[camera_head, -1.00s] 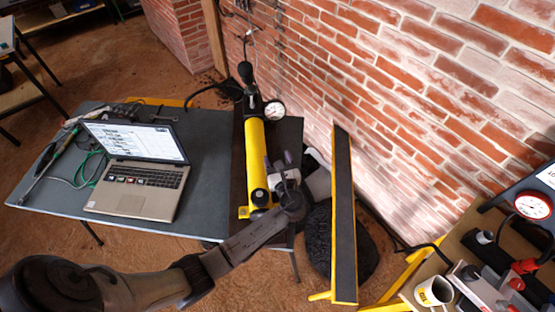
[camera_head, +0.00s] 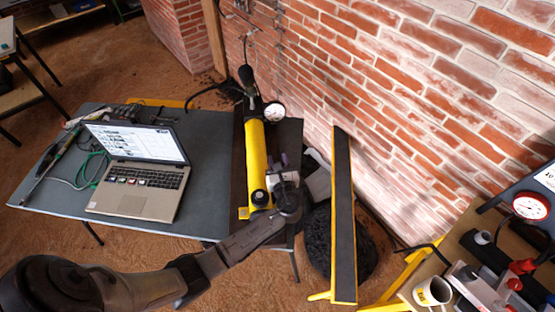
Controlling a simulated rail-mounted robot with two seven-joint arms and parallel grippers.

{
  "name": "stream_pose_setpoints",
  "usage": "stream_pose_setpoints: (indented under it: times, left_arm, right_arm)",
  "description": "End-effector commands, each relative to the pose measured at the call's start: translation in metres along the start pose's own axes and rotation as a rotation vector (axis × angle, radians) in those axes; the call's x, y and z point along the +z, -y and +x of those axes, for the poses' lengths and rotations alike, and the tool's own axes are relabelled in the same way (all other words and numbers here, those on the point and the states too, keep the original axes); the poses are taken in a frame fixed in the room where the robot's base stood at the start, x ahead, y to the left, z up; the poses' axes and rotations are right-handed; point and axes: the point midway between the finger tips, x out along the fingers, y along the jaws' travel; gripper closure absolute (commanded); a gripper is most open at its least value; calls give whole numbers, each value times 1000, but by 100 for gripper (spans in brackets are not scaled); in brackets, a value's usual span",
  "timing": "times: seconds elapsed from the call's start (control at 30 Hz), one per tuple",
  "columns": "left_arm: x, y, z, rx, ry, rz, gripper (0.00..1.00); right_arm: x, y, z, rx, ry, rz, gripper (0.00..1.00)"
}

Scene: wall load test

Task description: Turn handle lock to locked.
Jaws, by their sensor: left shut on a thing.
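A yellow hand pump (camera_head: 256,160) with a black top and a round white gauge (camera_head: 274,110) stands on the dark right end of the table. My left gripper (camera_head: 277,175) is at the lower right side of the yellow cylinder, near its dark round knob (camera_head: 259,198). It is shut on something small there. The gripper's own wrist hides most of what it holds, so I cannot tell its exact shape or how far it is turned. My right gripper does not show.
An open laptop (camera_head: 140,190) and green cables (camera_head: 90,168) lie on the grey table to the left. A tall black and yellow beam (camera_head: 343,215) stands to the right of the gripper. A second bench with a mug (camera_head: 432,292) and gauge (camera_head: 530,206) is at the lower right. A brick wall is behind.

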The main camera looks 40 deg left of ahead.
Motion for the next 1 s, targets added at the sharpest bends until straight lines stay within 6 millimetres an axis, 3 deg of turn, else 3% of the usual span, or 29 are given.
stream_pose_setpoints:
  times: [0.23, 0.5, 0.77, 1.0]
  left_arm:
    - [5, 2, 0, -191, 0, 6, 88]
    - [2, 6, -1, -449, 1, 4, 88]
    - [-2, 10, -4, -696, 2, 4, 88]
    - [-6, 13, -6, -925, 3, 4, 88]
  right_arm:
    - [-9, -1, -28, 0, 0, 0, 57]
    - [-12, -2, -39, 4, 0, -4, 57]
    - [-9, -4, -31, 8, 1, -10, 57]
    - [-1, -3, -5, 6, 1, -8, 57]
